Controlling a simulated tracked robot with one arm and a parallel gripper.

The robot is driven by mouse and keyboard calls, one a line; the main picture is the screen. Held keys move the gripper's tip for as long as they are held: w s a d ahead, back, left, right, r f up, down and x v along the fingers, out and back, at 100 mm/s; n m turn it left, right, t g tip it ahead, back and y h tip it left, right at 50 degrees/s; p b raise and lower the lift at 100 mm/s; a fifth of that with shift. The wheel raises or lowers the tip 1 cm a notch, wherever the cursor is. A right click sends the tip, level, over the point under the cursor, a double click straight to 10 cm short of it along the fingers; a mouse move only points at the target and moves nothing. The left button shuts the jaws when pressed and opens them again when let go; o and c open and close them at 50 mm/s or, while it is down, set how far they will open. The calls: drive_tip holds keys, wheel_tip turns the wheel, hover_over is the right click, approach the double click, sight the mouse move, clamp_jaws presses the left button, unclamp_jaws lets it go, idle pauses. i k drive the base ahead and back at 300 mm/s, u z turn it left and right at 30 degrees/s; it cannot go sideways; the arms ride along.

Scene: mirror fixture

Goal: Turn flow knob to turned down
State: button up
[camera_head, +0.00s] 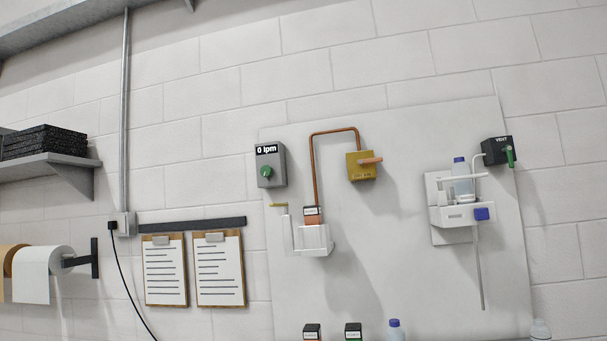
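A grey box (280,166) with a display reading "0 lpm" is mounted on the white panel, left of the middle of the view. A round green knob (266,171) is on the lower part of its front; it looks like the flow knob. The knob's turn angle is too small to make out. My gripper does not show in this view, and nothing is seen touching the knob.
A yellow box (357,170) with a copper-coloured handle and pipe is on the panel (400,250). A white holder (312,240) sits below, a bottle holder (460,213) and black VENT box (495,151) right. Clipboards (219,268), a paper roll (45,273) and a shelf (50,166) are left.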

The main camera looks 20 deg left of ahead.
sight(267, 172)
drive_tip(key=u, duration=0.1)
drive_tip(key=i, duration=1.3)
drive_tip(key=u, duration=0.8)
drive_tip(key=i, duration=1.25)
drive_tip(key=u, duration=0.6)
